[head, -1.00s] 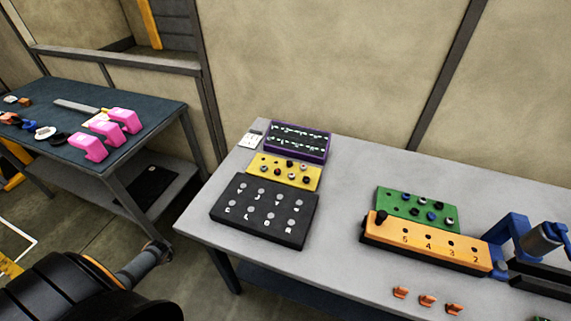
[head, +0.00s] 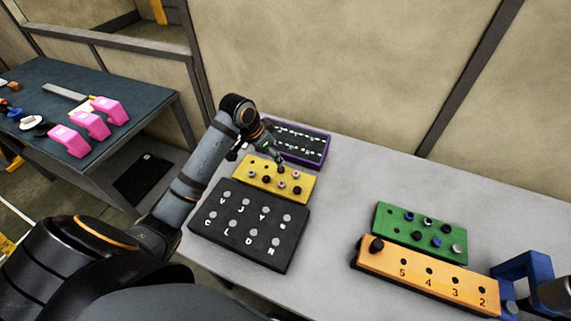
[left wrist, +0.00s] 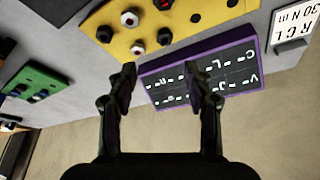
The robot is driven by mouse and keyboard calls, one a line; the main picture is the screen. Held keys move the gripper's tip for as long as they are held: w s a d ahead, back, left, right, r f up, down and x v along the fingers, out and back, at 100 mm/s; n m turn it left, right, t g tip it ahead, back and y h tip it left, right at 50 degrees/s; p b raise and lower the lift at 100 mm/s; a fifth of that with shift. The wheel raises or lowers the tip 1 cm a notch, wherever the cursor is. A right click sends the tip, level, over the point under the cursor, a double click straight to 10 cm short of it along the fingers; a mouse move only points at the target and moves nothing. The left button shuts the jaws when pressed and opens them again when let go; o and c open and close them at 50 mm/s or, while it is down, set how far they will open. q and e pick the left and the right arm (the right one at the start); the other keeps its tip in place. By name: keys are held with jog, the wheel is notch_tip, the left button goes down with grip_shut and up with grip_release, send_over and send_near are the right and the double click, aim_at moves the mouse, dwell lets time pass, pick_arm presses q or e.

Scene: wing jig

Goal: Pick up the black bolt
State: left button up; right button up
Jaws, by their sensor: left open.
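A yellow block (head: 243,180) on the grey table holds several small bolts, some dark and some with pale tops. In the left wrist view, a black bolt (left wrist: 104,34) and another black bolt (left wrist: 164,36) stand upright in the yellow block (left wrist: 190,20). My left gripper (head: 281,168) reaches in from the left, over the back edge of the yellow block. In the left wrist view my left gripper (left wrist: 161,72) is open and empty, its fingers apart in front of the purple-framed panel.
A purple-framed panel (head: 318,156) stands behind the yellow block and a black lettered board (head: 215,237) in front. To the right are a green block (head: 398,226) with bolts and an orange numbered block (head: 417,270). The table between is clear.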

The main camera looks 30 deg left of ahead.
aim_at(281, 168)
pick_arm(q)
jog(key=x, duration=0.3)
jog(key=shift+s+f+p, duration=0.3)
jog(key=shift+f, duration=0.05)
jog(key=x, duration=0.1)
jog(key=p+x, duration=0.1)
jog(key=shift+w+a+f, duration=0.15)
jog(key=shift+w+f, duration=0.15)
jog(key=shift+w, duration=0.05)
jog(key=x, duration=0.3)
jog(key=shift+w+a+f+p, duration=0.1)
jog(key=shift+w+f+p, duration=0.05)
jog(key=shift+f+p, duration=0.2)
jog(key=shift+w, duration=0.1)
jog(key=c, duration=1)
grip_shut()
pick_arm(e)
jog(key=s+r, duration=0.2)
jog(key=s, duration=0.1)
